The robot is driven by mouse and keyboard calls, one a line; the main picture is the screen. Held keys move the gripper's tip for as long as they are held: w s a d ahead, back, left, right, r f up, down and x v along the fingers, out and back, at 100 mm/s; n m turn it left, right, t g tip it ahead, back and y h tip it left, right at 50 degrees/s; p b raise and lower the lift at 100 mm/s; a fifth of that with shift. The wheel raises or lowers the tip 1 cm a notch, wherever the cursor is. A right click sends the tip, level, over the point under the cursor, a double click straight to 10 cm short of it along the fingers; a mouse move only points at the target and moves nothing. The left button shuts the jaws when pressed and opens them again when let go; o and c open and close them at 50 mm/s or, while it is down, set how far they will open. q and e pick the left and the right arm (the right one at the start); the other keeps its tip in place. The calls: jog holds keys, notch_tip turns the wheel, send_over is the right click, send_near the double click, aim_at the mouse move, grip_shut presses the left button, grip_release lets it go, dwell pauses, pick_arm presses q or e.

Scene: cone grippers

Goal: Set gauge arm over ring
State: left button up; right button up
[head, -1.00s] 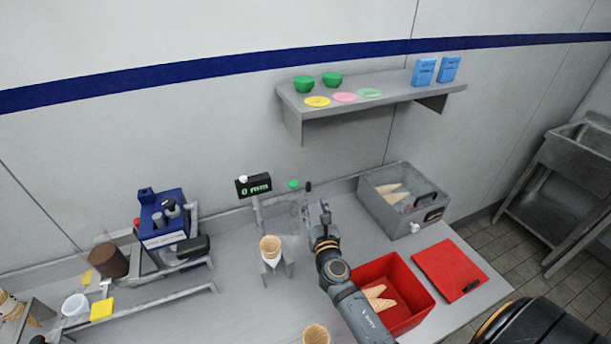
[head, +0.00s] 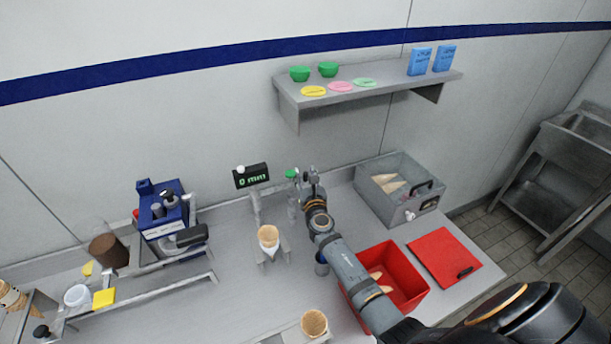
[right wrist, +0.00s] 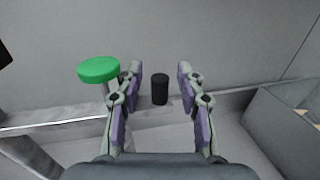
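The gauge's black display (head: 251,176) reads 0 mm and sits on a grey post at the back of the counter. A wafer cone (head: 268,238) with a white sleeve stands in a small metal holder in front of it; I cannot make out the ring itself. A green disc (right wrist: 99,69) and a black upright knob (right wrist: 160,89) show in the right wrist view. The green disc also shows in the head view (head: 291,174). My right gripper (right wrist: 159,78) is open, with the knob between its fingers in the picture and gaps on both sides. My left gripper is out of view.
A red bin (head: 408,289) with cones stands beside my right arm, with a red board (head: 444,257) to its right. A grey box (head: 372,203) stands at the back right. Another cone (head: 314,322) is at the front. A shelf (head: 380,89) hangs above.

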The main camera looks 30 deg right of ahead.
grip_shut()
